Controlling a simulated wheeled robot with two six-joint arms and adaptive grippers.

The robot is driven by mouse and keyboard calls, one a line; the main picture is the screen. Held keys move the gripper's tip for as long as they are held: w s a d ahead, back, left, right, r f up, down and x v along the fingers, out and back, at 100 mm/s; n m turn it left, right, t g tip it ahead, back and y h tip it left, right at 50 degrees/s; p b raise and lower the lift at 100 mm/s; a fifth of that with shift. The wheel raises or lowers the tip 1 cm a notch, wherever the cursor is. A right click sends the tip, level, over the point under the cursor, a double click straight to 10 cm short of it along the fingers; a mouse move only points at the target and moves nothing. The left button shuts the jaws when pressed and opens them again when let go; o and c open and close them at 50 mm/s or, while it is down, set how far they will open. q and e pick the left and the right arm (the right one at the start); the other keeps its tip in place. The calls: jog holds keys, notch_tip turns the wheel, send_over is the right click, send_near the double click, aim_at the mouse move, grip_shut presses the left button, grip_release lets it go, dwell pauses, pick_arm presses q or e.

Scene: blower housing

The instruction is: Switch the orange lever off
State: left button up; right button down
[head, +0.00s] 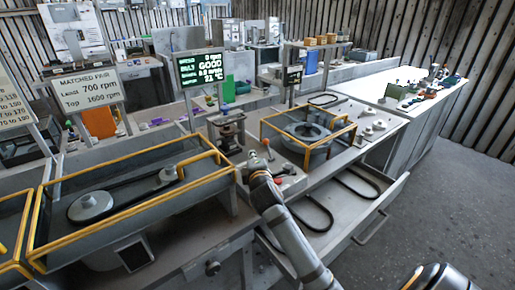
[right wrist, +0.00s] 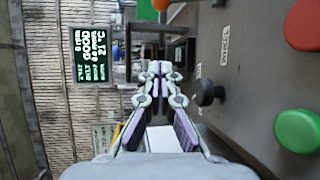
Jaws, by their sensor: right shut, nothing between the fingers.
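The orange lever shows as a small orange knob (head: 266,142) on a short stem on the grey control panel in the middle of the head view. In the right wrist view an orange ball (right wrist: 160,4), probably its knob, is cut by the top edge, beyond my fingertips. My right gripper (head: 255,160) is just left of and in front of the lever, low over the panel's left side. In the right wrist view its fingers (right wrist: 160,68) are shut with nothing between them, apart from the orange ball. The lever's base is hard to make out. My left gripper is not in view.
The panel carries a red button (right wrist: 304,24), a green button (right wrist: 298,130) and a dark knob (right wrist: 208,93). A screen reading GOOD (head: 201,68) stands behind. Yellow-railed belt housing (head: 130,200) lies left, a railed blower housing (head: 306,133) right. An open drawer (head: 345,222) juts out below.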

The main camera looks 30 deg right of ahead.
jog(key=x, duration=0.8)
jog(key=shift+w+d+p, duration=0.1)
jog(key=shift+w+p, duration=0.2)
jog(key=shift+w+d+f, duration=0.1)
jog(key=shift+w+d, duration=0.3)
jog(key=shift+d, duration=0.05)
jog(key=shift+s+d+r+p, duration=0.25)
jog(key=shift+s+d+p, duration=0.4)
jog(key=shift+s+d, duration=0.6)
jog(key=shift+s, duration=0.1)
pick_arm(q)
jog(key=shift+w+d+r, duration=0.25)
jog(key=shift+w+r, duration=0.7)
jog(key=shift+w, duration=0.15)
pick_arm(e)
jog(key=shift+w+f, duration=0.1)
